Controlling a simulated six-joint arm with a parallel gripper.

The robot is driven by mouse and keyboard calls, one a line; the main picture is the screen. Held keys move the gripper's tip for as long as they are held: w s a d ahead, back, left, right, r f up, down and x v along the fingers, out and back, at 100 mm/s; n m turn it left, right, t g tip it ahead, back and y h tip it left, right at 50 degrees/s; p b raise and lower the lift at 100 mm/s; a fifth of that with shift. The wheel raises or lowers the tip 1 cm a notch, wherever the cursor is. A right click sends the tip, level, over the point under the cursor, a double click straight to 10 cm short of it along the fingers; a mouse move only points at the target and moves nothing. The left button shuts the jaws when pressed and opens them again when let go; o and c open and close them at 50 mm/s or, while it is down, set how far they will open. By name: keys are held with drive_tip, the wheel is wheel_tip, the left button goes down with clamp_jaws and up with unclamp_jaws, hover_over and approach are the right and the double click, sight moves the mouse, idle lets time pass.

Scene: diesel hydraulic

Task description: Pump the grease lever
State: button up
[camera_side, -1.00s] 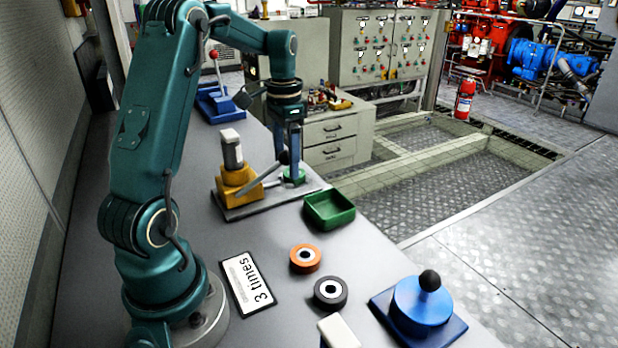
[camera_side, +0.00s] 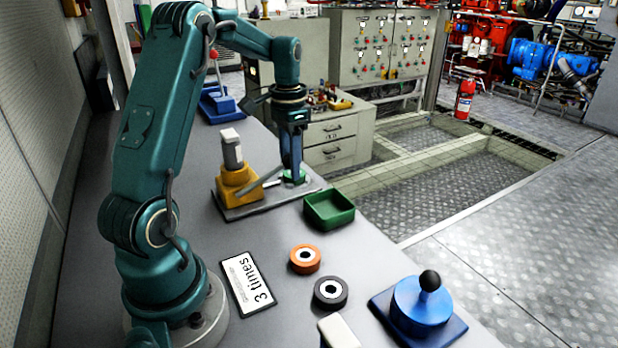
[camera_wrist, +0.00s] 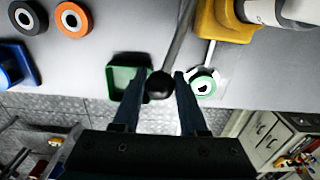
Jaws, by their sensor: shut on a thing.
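The grease pump has a yellow body (camera_side: 238,182) with a grey cylinder on top, on a grey plate. Its grey lever (camera_side: 262,183) slants up from the body towards my gripper (camera_side: 292,172). In the wrist view the lever (camera_wrist: 181,38) ends in a black ball knob (camera_wrist: 159,85) between my two fingers (camera_wrist: 157,92). My gripper is shut on the knob, fingers pointing down. The side view hides the knob behind the fingers. A green round fitting (camera_wrist: 204,86) sits on the plate beside the right finger. A card reading "3 times" (camera_side: 247,282) lies on the bench.
A green tray (camera_side: 329,222) stands close to the pump plate. An orange ring (camera_side: 305,270), a black ring (camera_side: 342,302) and a blue device with a black knob (camera_side: 432,300) lie towards the front. A blue stand with a red-knobbed lever (camera_side: 216,112) is behind the pump.

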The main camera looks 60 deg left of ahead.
drive_tip(key=shift+w+f, duration=0.3)
drive_tip(key=shift+f, duration=0.1)
drive_tip(key=shift+w+f, duration=0.1)
drive_tip(key=shift+f, duration=0.05)
drive_tip(key=shift+w+f, duration=0.4)
drive_tip(key=shift+f, duration=0.6)
drive_tip(key=shift+w+f, duration=0.2)
drive_tip(key=shift+f, duration=0.7)
drive_tip(key=shift+s+r, duration=0.15)
drive_tip(key=shift+r, duration=0.4)
drive_tip(key=shift+s+r, duration=0.15)
drive_tip(key=shift+r, duration=0.45)
drive_tip(key=shift+s+r, duration=0.2)
drive_tip(key=shift+r, duration=0.3)
drive_tip(key=shift+s+r, duration=0.2)
drive_tip(key=shift+r, duration=0.25)
